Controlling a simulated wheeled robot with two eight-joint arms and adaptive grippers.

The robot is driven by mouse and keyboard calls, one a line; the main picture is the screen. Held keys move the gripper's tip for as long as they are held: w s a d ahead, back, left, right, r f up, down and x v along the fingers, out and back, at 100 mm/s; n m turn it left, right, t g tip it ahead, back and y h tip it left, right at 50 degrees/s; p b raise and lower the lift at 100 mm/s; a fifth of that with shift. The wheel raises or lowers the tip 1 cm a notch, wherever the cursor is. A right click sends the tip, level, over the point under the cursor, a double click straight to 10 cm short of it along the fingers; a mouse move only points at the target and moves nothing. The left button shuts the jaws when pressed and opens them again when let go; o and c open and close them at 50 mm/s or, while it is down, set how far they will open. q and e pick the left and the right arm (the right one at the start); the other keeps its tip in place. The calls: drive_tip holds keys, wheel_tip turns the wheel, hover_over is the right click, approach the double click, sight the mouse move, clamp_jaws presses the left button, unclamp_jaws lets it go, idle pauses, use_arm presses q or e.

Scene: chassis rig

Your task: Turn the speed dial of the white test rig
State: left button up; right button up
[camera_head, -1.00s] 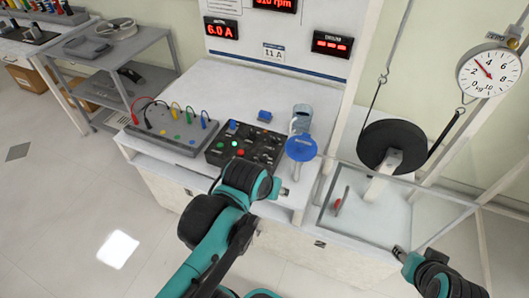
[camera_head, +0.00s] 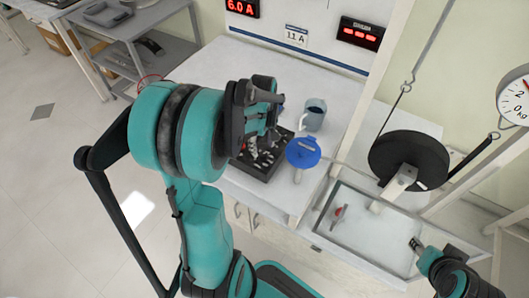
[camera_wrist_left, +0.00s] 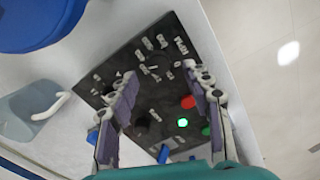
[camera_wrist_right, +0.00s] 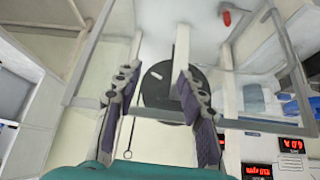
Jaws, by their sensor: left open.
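The white test rig (camera_head: 345,88) carries a black control panel (camera_head: 262,165) on its bench top. In the head view my left arm hides part of the panel. My right gripper (camera_wrist_right: 158,52) is open and empty; it also shows low right (camera_head: 414,242).
A blue round-topped object (camera_head: 303,152) and a grey-blue jug (camera_head: 314,115) stand right of the panel. A black wheel (camera_head: 408,160) with cords stands behind a clear-walled tray (camera_head: 380,250). A dial scale (camera_head: 518,97) hangs at right. A grey shelf (camera_head: 135,30) stands back left.

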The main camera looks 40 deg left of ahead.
sight(263, 154)
use_arm(q)
wheel_tip(263, 154, down, 4)
drive_tip(key=shift+w+f+b, duration=0.1)
drive_tip(key=shift+f+b, duration=0.1)
drive_tip(key=shift+b, duration=0.5)
clamp_jaws()
drive_tip(key=shift+m, duration=0.4)
drive_tip(key=m, duration=0.6)
drive_tip(key=shift+m, duration=0.3)
drive_tip(key=m, duration=0.5)
drive_tip(key=shift+m, duration=0.7)
